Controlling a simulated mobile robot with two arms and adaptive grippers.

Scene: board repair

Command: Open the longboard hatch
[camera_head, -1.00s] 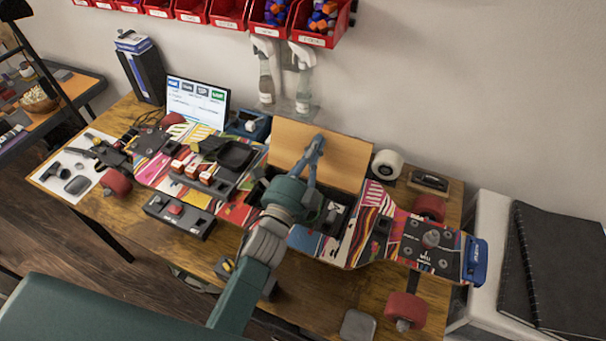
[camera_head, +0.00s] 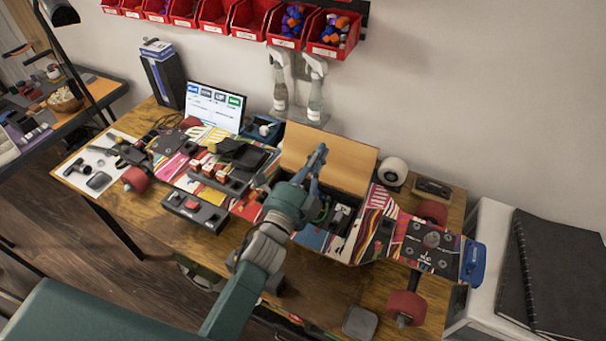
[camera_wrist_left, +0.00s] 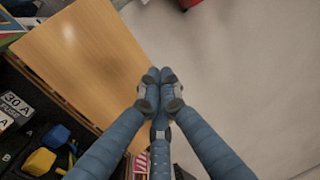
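The longboard (camera_head: 413,243) lies across the wooden workbench. Its hatch (camera_head: 345,158) is a plain wood panel that stands raised at the back edge of an open compartment (camera_head: 338,215). The hatch also shows in the left wrist view (camera_wrist_left: 85,55), with dark compartment contents at the lower left. My left gripper (camera_head: 320,150) reaches over the compartment, in front of the hatch. In the left wrist view its blue fingers (camera_wrist_left: 160,76) meet at the tips beside the hatch's edge, with nothing seen between them. I cannot tell whether they touch the hatch. My right gripper is not in view.
A laptop (camera_head: 215,106) and a black box (camera_head: 166,75) stand at the back left. Two spray bottles (camera_head: 315,95) hang below red bins (camera_head: 335,35). A white wheel (camera_head: 392,171) sits right of the hatch.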

